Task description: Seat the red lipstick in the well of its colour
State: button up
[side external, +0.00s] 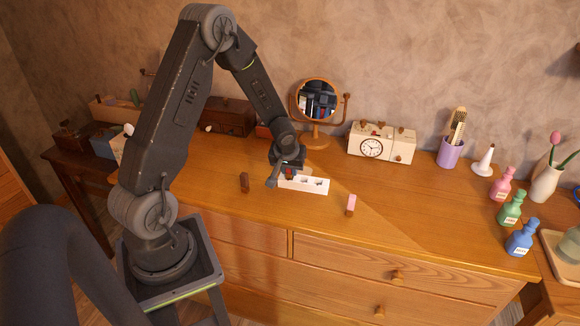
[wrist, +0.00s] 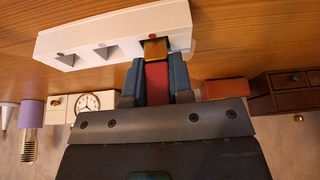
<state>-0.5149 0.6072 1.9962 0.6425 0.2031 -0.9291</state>
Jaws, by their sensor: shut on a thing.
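My gripper (side external: 287,168) is shut on the red lipstick (wrist: 157,84), which also shows as a small red patch in the side view (side external: 289,173). In the wrist view my gripper (wrist: 157,75) has one finger on each side of the red part, and the gold part points at the white block (wrist: 85,35). The block, also in the side view (side external: 315,186), has a row of square wells. The gold end overlaps the rightmost well in the wrist view. I cannot tell whether it is inside or just above. The other two visible wells look empty.
A brown lipstick (side external: 244,182) stands left of the block and a pink one (side external: 351,205) stands to its right. A mirror (side external: 318,103) and a cream clock (side external: 381,143) are behind. Bottles (side external: 511,208) stand far right. The dresser top in front is mostly clear.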

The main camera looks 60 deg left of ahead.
jog(key=shift+f, duration=0.1)
jog(key=o, duration=0.8)
jog(key=v, duration=1.3)
jog(key=shift+s+d+r, duration=0.1)
jog(key=shift+d+r, duration=0.15)
jog(key=shift+r, duration=0.05)
jog(key=shift+r, duration=0.1)
